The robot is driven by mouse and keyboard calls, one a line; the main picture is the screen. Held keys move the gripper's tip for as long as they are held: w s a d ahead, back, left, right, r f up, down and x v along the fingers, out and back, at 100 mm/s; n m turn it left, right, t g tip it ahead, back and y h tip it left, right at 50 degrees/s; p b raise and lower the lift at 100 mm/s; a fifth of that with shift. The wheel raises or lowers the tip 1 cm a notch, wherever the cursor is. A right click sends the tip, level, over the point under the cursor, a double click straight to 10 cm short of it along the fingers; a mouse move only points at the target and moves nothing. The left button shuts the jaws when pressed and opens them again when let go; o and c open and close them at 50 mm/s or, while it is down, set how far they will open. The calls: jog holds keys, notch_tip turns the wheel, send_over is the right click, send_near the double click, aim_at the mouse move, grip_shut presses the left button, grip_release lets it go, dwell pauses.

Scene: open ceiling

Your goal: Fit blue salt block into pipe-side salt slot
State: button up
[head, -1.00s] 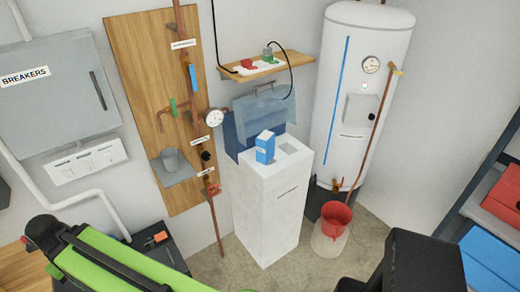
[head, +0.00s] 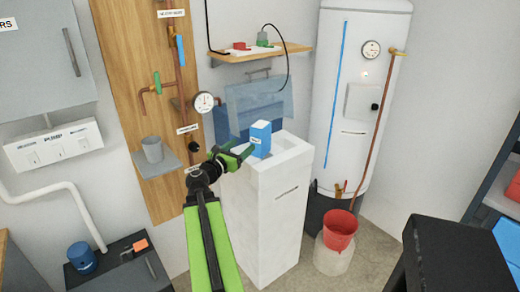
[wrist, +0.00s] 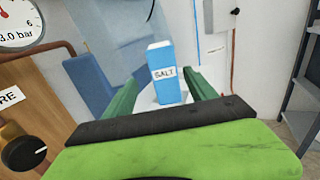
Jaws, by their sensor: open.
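The blue salt block (head: 261,138), with a white top and a SALT label, stands upright at the top of the white cabinet (head: 262,205). It is at the cabinet's left, pipe-side part; I cannot tell how deep it sits in the slot, whose opening is hidden. My gripper (head: 240,152) is open and empty, just left of the block. In the wrist view the block (wrist: 165,73) shows ahead, between the spread green fingers (wrist: 160,97) and beyond them, with no clear contact.
The raised blue translucent lid (head: 262,107) stands behind the block. Pipes, a gauge (head: 204,102) and a small shelf with a grey cup (head: 153,149) are on the wooden board at left. A white tank (head: 362,100) and red bucket (head: 340,229) are at right.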

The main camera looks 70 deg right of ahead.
aim_at(254, 136)
jog(key=d, duration=0.4)
jog(key=s+d, duration=0.1)
jog(key=d, duration=0.2)
jog(key=s+d, duration=0.1)
jog(key=d, duration=0.3)
jog(key=shift+d, duration=0.3)
jog(key=shift+s+d, duration=0.2)
jog(key=shift+d, duration=0.7)
jog(key=shift+s+d, duration=0.25)
jog(key=shift+d, duration=0.7)
jog(key=shift+s+d, duration=0.2)
jog(key=shift+d, duration=0.7)
jog(key=shift+a, duration=0.1)
grip_shut()
